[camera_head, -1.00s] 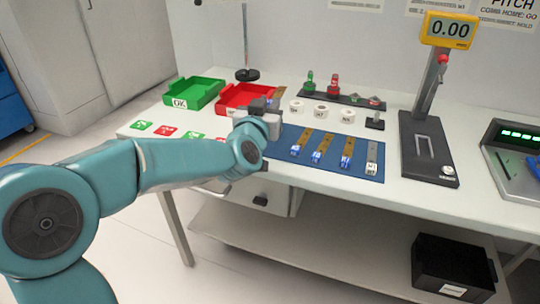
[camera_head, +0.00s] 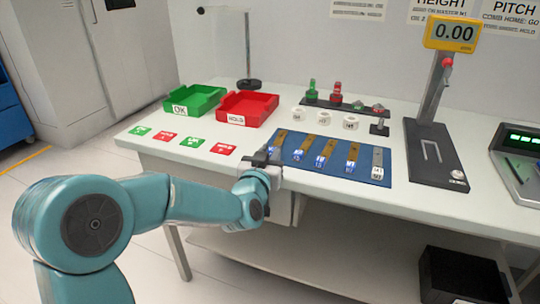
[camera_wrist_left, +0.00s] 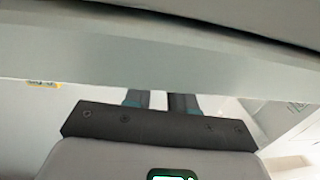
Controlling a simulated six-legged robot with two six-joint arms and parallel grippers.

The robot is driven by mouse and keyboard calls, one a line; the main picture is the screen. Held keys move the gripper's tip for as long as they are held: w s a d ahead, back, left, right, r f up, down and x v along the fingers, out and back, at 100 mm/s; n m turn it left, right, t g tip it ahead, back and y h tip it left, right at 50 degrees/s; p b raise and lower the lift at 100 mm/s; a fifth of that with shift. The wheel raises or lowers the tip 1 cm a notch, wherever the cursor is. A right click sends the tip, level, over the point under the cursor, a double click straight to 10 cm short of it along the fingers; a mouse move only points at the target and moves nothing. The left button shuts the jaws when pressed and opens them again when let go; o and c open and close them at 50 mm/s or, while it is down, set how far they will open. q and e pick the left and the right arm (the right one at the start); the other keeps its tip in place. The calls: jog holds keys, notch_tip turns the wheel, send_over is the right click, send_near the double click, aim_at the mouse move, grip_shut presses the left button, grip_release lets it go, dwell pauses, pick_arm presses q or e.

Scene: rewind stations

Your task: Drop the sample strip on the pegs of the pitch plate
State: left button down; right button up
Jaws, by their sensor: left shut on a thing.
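My left gripper (camera_head: 270,160) is at the front left corner of the blue mat (camera_head: 320,170). It is shut on the near, blue-labelled end of the leftmost brown sample strip (camera_head: 281,137). I cannot tell whether this strip is clear of the mat. Other brown strips (camera_head: 327,148) and a grey one (camera_head: 377,163) lie on the mat to its right. A station with a green display (camera_head: 520,142) stands at the right edge under the PITCH sign (camera_head: 512,8); I cannot make out pegs on it. The left wrist view shows no clear strip. My right gripper is not visible.
A green OK tray (camera_head: 195,101) and a red tray (camera_head: 250,108) stand at the left, with several flat cards (camera_head: 193,142) before them. White rolls (camera_head: 324,119) and a dark rack (camera_head: 340,105) sit behind the mat. A gauge stand (camera_head: 437,150) rises to its right.

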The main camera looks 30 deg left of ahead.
pick_arm(q)
jog(key=shift+f, duration=0.15)
jog(key=c, duration=0.9)
grip_release()
jog(key=shift+c, duration=0.2)
